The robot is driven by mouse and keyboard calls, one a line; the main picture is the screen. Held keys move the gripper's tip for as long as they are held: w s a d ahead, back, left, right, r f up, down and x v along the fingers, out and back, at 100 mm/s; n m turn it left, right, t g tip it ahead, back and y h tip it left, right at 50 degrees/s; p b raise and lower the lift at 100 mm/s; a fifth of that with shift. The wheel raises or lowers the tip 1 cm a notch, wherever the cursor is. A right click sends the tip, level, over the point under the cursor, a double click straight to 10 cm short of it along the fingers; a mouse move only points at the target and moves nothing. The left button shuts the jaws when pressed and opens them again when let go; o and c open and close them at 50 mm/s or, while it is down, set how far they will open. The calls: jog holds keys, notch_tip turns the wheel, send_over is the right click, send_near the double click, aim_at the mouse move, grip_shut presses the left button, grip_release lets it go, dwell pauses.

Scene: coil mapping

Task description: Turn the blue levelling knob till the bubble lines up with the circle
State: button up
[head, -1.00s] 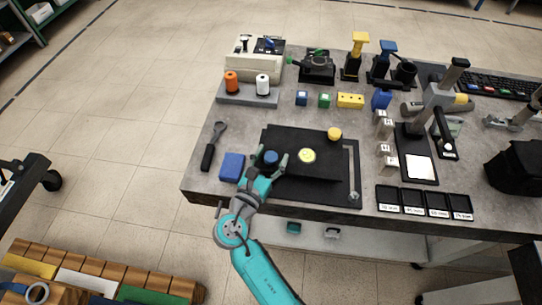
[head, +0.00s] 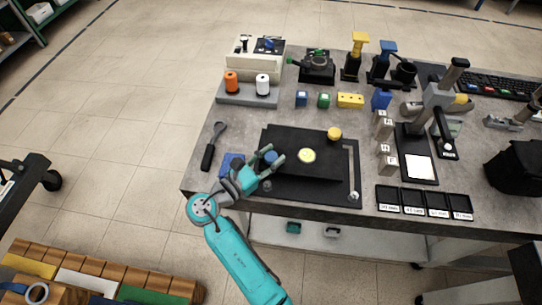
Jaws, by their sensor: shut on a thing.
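The blue levelling knob (head: 271,157) sits at the left end of a black levelling plate (head: 310,172) on the bench. My gripper (head: 272,156) reaches in from the lower left and is shut on this knob, with a finger on either side; the fingers partly cover it. The round yellow-green bubble level (head: 307,155) lies in the middle of the plate. The bubble and circle are too small to tell apart here. A yellow knob (head: 334,133) stands at the plate's back right.
A blue block (head: 229,161) lies left of the plate, partly behind my wrist. A wrench (head: 214,146) lies farther left. Labelled black trays (head: 425,202) and several small weights stand to the right. Orange (head: 231,82) and white spools are at the back left.

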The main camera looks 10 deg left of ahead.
jog(key=shift+f, duration=0.1)
jog(key=o, duration=1.2)
jog(key=shift+c, duration=0.2)
jog(key=shift+s+a, duration=0.1)
jog(key=v, duration=1.1)
jog(key=shift+s+a, duration=0.25)
jog(key=shift+a, duration=0.05)
